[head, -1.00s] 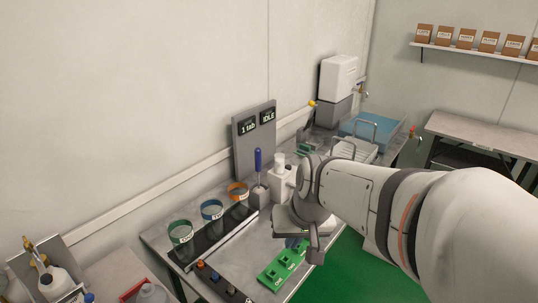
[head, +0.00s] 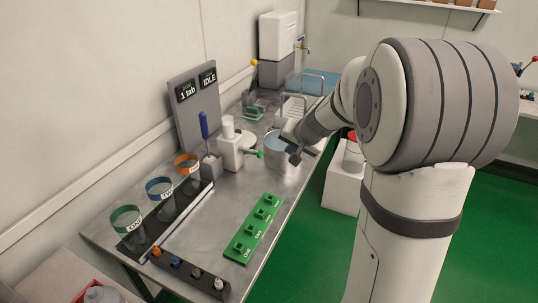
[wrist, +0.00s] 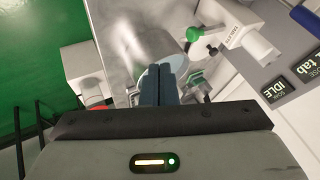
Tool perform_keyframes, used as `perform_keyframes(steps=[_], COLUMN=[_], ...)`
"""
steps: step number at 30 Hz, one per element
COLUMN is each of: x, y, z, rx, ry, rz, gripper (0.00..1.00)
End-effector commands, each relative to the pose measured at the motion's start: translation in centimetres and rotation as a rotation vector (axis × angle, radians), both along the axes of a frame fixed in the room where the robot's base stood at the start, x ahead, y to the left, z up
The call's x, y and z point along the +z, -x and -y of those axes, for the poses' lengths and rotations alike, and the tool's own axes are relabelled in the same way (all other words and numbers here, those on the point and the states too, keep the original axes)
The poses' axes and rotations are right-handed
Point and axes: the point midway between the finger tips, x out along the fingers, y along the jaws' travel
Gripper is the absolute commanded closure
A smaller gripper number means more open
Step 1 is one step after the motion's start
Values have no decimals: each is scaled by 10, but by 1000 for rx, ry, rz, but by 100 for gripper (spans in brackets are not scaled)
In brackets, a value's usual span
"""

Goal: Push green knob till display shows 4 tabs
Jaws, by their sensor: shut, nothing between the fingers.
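The green knob (head: 259,154) sticks out from the right side of the white tablet dispenser (head: 230,148) on the steel bench. The display board (head: 196,104) behind it reads "1 tab" and "IDLE". My gripper (head: 295,157) is shut and empty, to the right of the knob and apart from it. In the wrist view the shut fingertips (wrist: 163,72) point towards the bench, with the green knob (wrist: 194,34) above and right of them. The dispenser (wrist: 238,30) and part of the display (wrist: 304,72) show at the right there.
A pale blue round vessel (head: 277,148) stands beside my gripper. A blue-handled tool (head: 204,126) is left of the dispenser. Three ringed glass jars, labelled "ONE" (head: 127,222) in front, line the left side.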

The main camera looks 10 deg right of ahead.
Motion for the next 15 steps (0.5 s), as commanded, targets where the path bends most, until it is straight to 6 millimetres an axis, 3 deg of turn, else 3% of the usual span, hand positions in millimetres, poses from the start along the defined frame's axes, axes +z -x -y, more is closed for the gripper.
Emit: perform_keyframes(steps=[8, 15], x=[-10, -47], y=[-6, -33], z=[-8, -16], rx=[12, 13], ry=[-1, -1], rz=[-3, -5], gripper=[100, 100])
